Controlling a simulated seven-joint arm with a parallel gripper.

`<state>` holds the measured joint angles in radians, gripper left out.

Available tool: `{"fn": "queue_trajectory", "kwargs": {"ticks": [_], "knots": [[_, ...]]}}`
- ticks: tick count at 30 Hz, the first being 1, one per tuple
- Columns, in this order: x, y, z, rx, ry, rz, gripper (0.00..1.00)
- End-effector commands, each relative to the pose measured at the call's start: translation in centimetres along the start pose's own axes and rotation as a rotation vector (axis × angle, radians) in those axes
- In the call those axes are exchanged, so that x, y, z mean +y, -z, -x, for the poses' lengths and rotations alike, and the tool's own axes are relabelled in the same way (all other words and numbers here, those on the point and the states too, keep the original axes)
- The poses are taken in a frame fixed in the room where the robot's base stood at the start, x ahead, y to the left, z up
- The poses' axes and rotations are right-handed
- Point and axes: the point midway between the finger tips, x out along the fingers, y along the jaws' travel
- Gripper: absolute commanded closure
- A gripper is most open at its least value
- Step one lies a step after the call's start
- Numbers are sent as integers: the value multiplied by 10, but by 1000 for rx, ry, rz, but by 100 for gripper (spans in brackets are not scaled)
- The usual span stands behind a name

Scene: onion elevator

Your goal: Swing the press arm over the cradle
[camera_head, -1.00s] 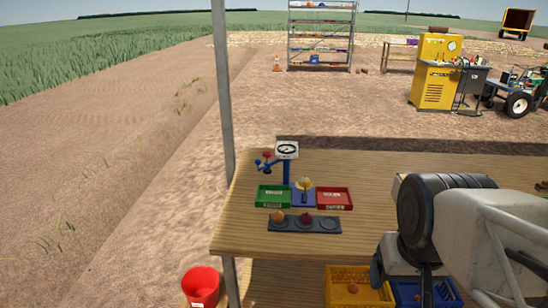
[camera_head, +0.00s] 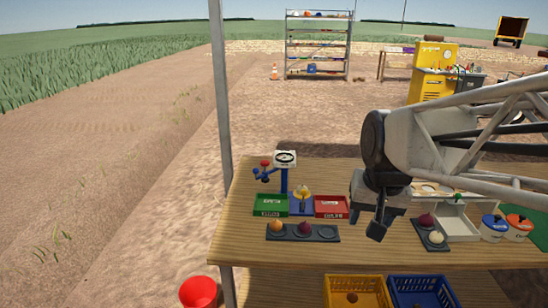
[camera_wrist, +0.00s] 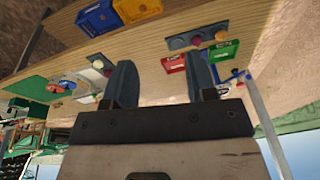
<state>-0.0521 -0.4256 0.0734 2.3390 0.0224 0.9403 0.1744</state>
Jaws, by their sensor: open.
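The press stands at the back left of the wooden table: a blue post (camera_head: 284,182) with a white dial gauge (camera_head: 285,158) on top. Its press arm (camera_head: 264,171), blue with a red knob, sticks out to the left of the post, over the green tray's side. The blue cradle (camera_head: 294,208) is at the foot of the post, between the green and red trays, with a yellowish onion (camera_head: 303,191) on it. My gripper (camera_head: 379,217) hangs above the table, right of the red tray, apart from the press. Its two fingers (camera_wrist: 162,75) are spread and empty in the wrist view.
The green tray (camera_head: 270,212) and red tray (camera_head: 331,213) flank the cradle. A dark strip (camera_head: 328,235) with onions lies in front. A white holder (camera_head: 457,228) and two lidded pots (camera_head: 492,230) stand right. A metal pole (camera_head: 221,100) rises at the table's left edge.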

Motion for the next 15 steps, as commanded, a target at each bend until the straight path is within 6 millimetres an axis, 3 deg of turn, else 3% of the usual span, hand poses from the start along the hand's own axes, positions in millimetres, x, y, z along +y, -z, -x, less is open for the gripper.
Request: {"fn": "queue_trajectory", "kwargs": {"ticks": [15], "knots": [[-60,118,-12,-30,31,-112,49]]}}
